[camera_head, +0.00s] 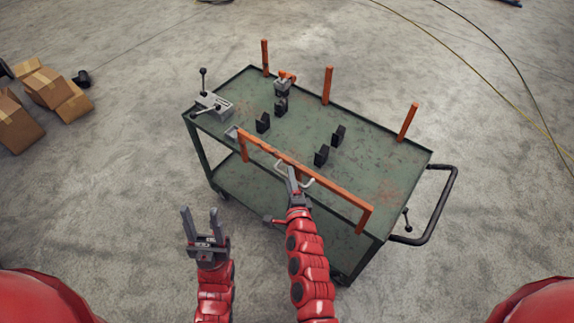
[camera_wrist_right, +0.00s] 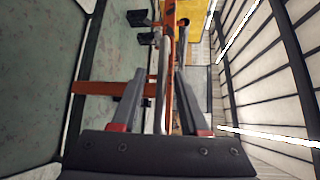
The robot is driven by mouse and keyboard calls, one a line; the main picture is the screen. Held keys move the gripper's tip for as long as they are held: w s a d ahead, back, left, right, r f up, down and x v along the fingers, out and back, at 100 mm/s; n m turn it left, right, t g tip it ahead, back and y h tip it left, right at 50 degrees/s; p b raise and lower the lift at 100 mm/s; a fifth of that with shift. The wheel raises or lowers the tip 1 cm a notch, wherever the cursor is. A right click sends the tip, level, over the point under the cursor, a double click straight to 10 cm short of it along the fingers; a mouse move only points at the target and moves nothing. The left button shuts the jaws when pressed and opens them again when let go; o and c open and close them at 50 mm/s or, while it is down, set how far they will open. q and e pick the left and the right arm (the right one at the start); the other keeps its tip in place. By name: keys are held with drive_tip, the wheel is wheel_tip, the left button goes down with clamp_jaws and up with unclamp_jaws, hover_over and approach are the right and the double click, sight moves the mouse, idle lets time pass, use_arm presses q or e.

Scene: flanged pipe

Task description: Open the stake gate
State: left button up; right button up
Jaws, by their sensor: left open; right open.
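The stake gate (camera_head: 335,187) is an orange rail with end posts along the near long side of the green cart (camera_head: 375,165). A pale metal handle (camera_head: 308,183) sits near the middle of the rail. My right gripper (camera_head: 293,175) is at this handle. In the right wrist view its two fingers (camera_wrist_right: 160,76) are open, with the handle bar (camera_wrist_right: 162,85) between them; any contact cannot be told. The orange rail (camera_wrist_right: 168,45) runs beyond the fingertips. My left gripper (camera_head: 202,222) is open and empty, in front of the cart's left end, away from the gate.
Several black blocks (camera_head: 321,156) and a grey and orange clamp (camera_head: 281,90) stand on the cart top. A grey lever box (camera_head: 213,104) is at its left corner. Orange stakes (camera_head: 327,85) line the far side. A black push handle (camera_head: 445,205) is at the right. Boxes (camera_head: 45,88) lie far left.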

drive_tip(key=shift+w, duration=0.35)
drive_tip(key=shift+s, duration=0.1)
drive_tip(key=shift+c, duration=0.4)
clamp_jaws()
idle(0.8)
